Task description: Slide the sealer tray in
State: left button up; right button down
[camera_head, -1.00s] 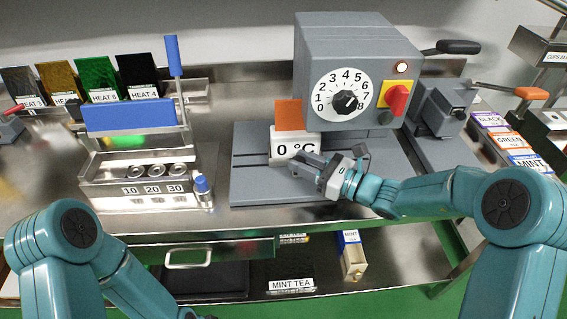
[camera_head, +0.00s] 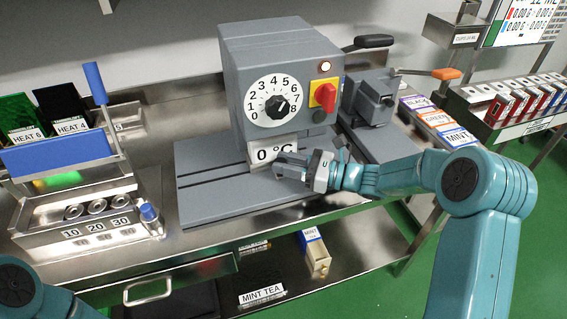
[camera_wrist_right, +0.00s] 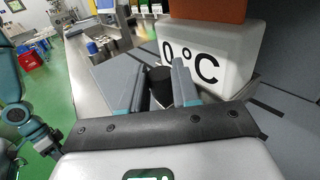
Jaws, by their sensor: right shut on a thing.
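The sealer (camera_head: 285,55) is a grey box with a 0 to 8 dial above a flat grey base (camera_head: 205,190) with dark slots. The white "0 °C" block (camera_head: 266,153) stands on the base directly under the dial housing. The right wrist view shows the block (camera_wrist_right: 205,50) close up, with an orange-brown piece (camera_wrist_right: 205,9) above it; the head view hides that piece. My right gripper (camera_head: 287,166) is in front of the block. In the wrist view its fingers close around a dark round knob (camera_wrist_right: 160,84). My left gripper is out of view.
A rack with a blue bar (camera_head: 60,152) and weights stands left. A grey device with an orange-handled lever (camera_head: 445,73) is right. BLACK, GREEN and MINT boxes (camera_head: 455,136) line the right edge. The base's left part is bare.

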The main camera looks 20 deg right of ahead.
jog(key=shift+w+d+r, duration=0.1)
jog(key=shift+d, duration=0.15)
jog(key=c, duration=1.1)
grip_release()
jog(key=shift+d, duration=0.15)
jog(key=b+v, duration=0.1)
jog(key=v, duration=1.5)
jog(key=shift+s+d, duration=0.1)
jog(key=shift+s, duration=0.15)
